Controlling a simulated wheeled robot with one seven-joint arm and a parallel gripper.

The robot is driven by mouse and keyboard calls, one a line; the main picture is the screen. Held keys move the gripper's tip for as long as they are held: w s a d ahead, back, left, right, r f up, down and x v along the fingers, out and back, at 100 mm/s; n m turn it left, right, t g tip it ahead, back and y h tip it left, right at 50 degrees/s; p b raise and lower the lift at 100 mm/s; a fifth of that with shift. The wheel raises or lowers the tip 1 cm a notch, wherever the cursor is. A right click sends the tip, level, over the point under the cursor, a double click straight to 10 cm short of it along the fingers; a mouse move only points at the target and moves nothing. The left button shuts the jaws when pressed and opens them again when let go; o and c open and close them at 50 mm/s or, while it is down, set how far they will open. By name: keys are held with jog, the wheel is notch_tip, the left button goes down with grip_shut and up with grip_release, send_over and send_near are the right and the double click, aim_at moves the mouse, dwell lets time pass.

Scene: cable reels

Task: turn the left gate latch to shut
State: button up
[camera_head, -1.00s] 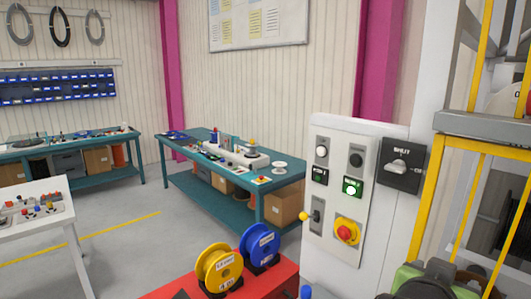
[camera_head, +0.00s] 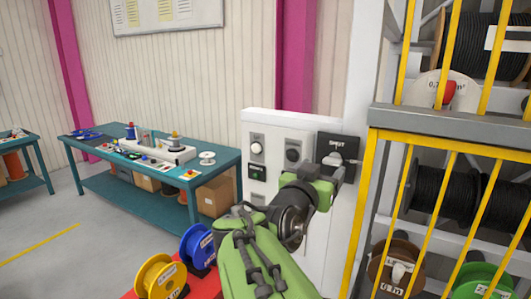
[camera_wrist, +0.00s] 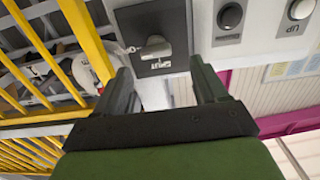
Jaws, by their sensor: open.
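The gate latch is a dark square plate (camera_head: 338,142) marked SHUT, on the upper right of the pale control post. Its grey lever (camera_head: 334,159) points sideways to the right, away from the SHUT mark at the top. My green arm reaches up to it, with my gripper (camera_head: 342,176) just below and in front of the plate. In the wrist view the latch plate (camera_wrist: 176,21) appears upside down and its lever (camera_wrist: 152,49) lies beyond my gripper (camera_wrist: 160,76). The two fingers are apart, with nothing between them, and do not appear to touch the lever.
The post also carries a white button (camera_head: 256,148) and a black button (camera_head: 293,150); my arm hides its lower part. Yellow gate bars (camera_head: 355,235) and cable reels stand to the right. A yellow reel (camera_head: 160,277) and a blue reel (camera_head: 198,248) sit at lower left.

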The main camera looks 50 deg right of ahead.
aim_at(331, 162)
jog(key=d+p, duration=0.1)
jog(key=d, duration=0.4)
jog(key=shift+d+r, duration=0.1)
jog(key=shift+r, duration=0.05)
jog(key=shift+w+d, duration=0.25)
jog(key=shift+d, duration=0.05)
jog(key=shift+a, duration=0.1)
jog(key=c, duration=1.1)
jog(key=shift+o, duration=0.2)
